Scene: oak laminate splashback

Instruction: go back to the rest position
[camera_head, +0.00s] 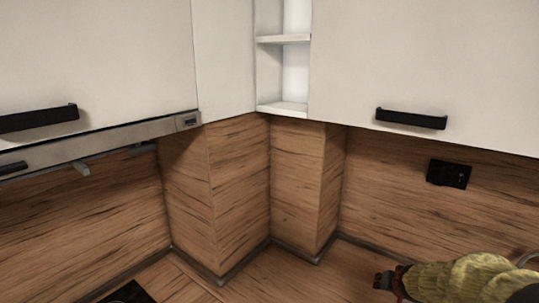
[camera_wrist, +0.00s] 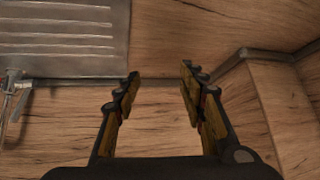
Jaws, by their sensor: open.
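My gripper (camera_wrist: 160,80) is open in the wrist view, with its two fingers apart and nothing between them. Wood-grain surface and a dark trim strip show beyond the fingertips. In the head view, my arm reaches in at the lower right, with its dark red-and-black end (camera_head: 388,284) low over the worktop near the splashback. Finger detail is too small to tell there. No object is held.
A ribbed metal drainer (camera_wrist: 65,35) and a tap (camera_wrist: 12,90) are at the left of the wrist view. White wall cabinets (camera_head: 430,60) hang above the wood splashback (camera_head: 235,180), which has jutting corners. A black socket (camera_head: 449,174) is at right. The worktop (camera_head: 270,275) looks clear mid-frame.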

